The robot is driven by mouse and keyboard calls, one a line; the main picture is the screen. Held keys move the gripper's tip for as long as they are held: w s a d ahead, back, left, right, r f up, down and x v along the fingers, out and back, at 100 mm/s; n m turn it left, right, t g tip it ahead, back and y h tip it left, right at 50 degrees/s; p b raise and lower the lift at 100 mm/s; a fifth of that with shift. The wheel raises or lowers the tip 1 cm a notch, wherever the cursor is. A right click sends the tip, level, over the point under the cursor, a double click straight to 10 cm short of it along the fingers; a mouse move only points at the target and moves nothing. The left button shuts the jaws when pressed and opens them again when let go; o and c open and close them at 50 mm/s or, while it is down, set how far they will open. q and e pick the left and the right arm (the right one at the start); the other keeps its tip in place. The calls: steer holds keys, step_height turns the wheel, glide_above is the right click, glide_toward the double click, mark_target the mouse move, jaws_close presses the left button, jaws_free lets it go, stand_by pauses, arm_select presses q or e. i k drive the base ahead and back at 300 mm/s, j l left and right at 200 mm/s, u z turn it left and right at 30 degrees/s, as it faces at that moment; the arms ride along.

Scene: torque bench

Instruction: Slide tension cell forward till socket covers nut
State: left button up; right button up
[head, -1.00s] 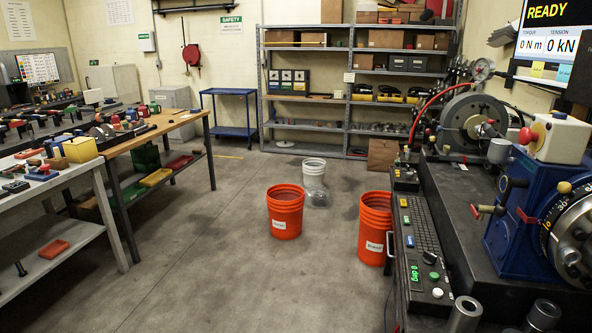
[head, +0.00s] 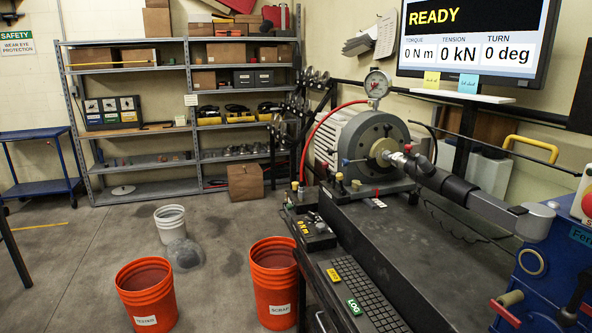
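The round grey steel body (head: 374,135) that appears to be the tension cell stands upright on the dark bench bed (head: 385,215). It has a brass-coloured centre, a dial gauge (head: 377,84) on top and a red hose. A metal shaft (head: 400,162) meets or lies in front of its centre, continuing into a black sleeve (head: 445,180) and a grey bar with a rounded end (head: 535,220). I cannot make out the socket and nut separately, or whether one covers the other. Neither of my grippers is in view.
A blue machine (head: 535,262) stands at the right edge. A monitor (head: 472,40) reads READY, with zero torque, tension and turn. A keyboard (head: 365,300) lies along the bench's left edge. Orange buckets (head: 146,298) (head: 274,290) and a white bucket (head: 171,226) stand on the floor.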

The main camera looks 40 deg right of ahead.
mark_target(356, 139)
steer(key=i+z, duration=0.3)
steer(key=i, duration=0.15)
steer(key=i+j+z, duration=0.6)
steer(key=i, duration=0.2)
steer(key=i+j+z, duration=0.25)
steer(key=z, duration=0.2)
steer(key=i+j+z, duration=0.55)
steer(key=j+z, duration=0.35)
steer(key=l, duration=0.1)
